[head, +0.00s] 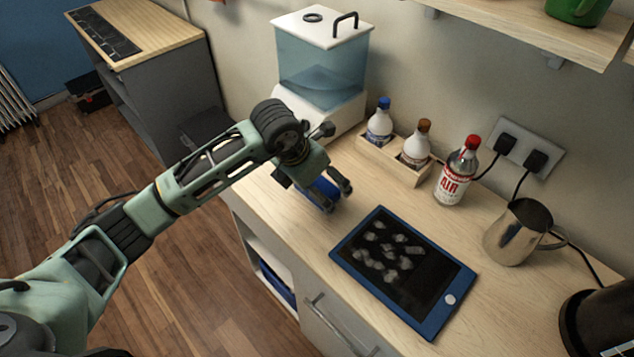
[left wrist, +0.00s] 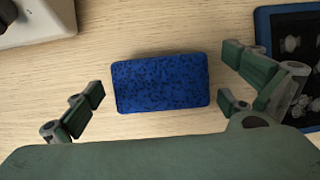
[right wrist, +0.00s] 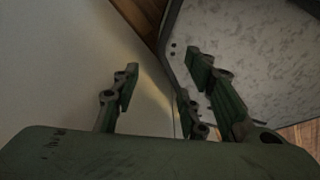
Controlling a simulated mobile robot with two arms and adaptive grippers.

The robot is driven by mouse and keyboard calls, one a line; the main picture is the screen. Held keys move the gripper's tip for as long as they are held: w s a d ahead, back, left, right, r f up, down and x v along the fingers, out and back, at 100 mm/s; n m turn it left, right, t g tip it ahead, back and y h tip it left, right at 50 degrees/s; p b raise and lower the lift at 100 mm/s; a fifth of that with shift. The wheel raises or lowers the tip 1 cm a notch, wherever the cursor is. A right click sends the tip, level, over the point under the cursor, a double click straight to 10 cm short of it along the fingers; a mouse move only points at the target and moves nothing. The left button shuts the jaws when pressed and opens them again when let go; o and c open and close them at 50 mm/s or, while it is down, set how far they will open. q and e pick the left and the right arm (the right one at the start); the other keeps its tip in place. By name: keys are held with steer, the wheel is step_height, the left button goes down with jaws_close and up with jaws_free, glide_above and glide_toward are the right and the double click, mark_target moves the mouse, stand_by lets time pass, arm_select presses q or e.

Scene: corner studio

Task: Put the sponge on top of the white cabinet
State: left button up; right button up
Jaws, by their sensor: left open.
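A blue sponge (left wrist: 160,82) with dark speckles lies flat on the light wood counter; in the head view it shows partly (head: 321,190) behind my left gripper. My left gripper (head: 335,195) is open above the sponge, with its fingers on either side and apart from it in the left wrist view. My right gripper (right wrist: 165,85) is open and empty, seen only in the right wrist view, in front of pale surfaces. A pale cabinet front (head: 335,325) with a handle is under the counter; I cannot tell whether this is the white cabinet.
A dark tablet with a blue frame (head: 452,325) lies right of the sponge. A water dispenser (head: 325,75), a bottle caddy (head: 375,157), a red-capped bottle (head: 455,178) and a metal pitcher (head: 512,235) stand behind. A grey cabinet (head: 180,95) with a wooden top stands far left.

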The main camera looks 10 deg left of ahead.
arm_select(q)
steer(key=b+v, duration=0.1)
steer(key=v, duration=1.1)
arm_select(e)
steer(key=shift+a+f, duration=0.1)
steer(key=shift+f, duration=0.6)
stand_by(1.0)
steer(key=shift+c, duration=0.2)
